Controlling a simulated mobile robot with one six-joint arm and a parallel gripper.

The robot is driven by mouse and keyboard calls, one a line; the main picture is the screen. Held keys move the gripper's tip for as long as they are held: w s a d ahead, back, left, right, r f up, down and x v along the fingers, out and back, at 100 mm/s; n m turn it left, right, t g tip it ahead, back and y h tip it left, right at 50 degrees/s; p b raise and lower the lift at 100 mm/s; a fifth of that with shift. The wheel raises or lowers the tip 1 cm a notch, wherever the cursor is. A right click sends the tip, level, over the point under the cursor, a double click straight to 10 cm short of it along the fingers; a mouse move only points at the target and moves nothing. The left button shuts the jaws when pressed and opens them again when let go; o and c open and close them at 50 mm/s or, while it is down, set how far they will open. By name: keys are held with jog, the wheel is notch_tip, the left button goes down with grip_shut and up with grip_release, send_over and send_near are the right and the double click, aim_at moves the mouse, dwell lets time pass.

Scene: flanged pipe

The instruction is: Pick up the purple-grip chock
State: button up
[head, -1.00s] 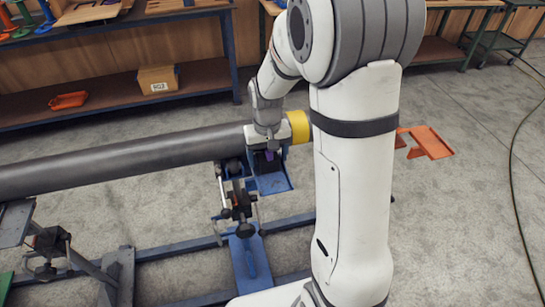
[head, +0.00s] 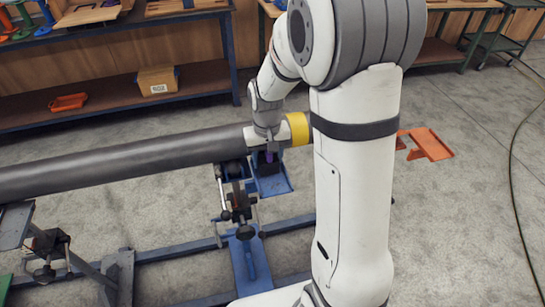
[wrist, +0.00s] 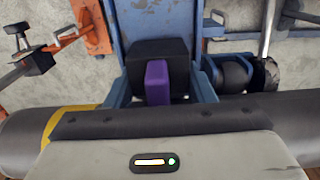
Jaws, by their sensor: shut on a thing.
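The purple-grip chock shows in the wrist view as a black block (wrist: 160,54) with an upright purple grip (wrist: 157,80). It is at a blue tray-like bracket (wrist: 163,18) beside the pipe. In the head view its purple grip (head: 269,157) is small, just under my gripper (head: 267,146). My gripper is shut on the purple grip; its fingers are hard to make out. Whether the block touches the blue bracket is unclear.
The long grey pipe (head: 110,165) with a yellow band (head: 299,128) runs close beside the gripper. A clamp stand (head: 240,205) on blue rails is just in front. An orange bracket (head: 432,144) lies on the floor at right. Shelving (head: 110,92) is behind.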

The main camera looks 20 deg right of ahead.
jog(key=shift+s+r, duration=0.3)
jog(key=shift+r, duration=0.05)
jog(key=s+r+b, duration=0.1)
jog(key=s+r, duration=0.6)
jog(key=s, duration=0.6)
jog(key=p, duration=0.6)
send_over(271, 176)
jog(key=s, duration=0.1)
notch_tip(271, 176, down, 4)
jog(key=shift+r, duration=0.1)
jog(key=shift+w+f, duration=0.25)
jog(key=shift+w, duration=0.05)
jog(key=shift+w+f, duration=0.2)
jog(key=shift+f, duration=0.15)
jog(key=shift+f+b, duration=1)
jog(key=shift+f, duration=0.2)
jog(key=shift+f, duration=0.25)
jog(key=shift+r, duration=0.1)
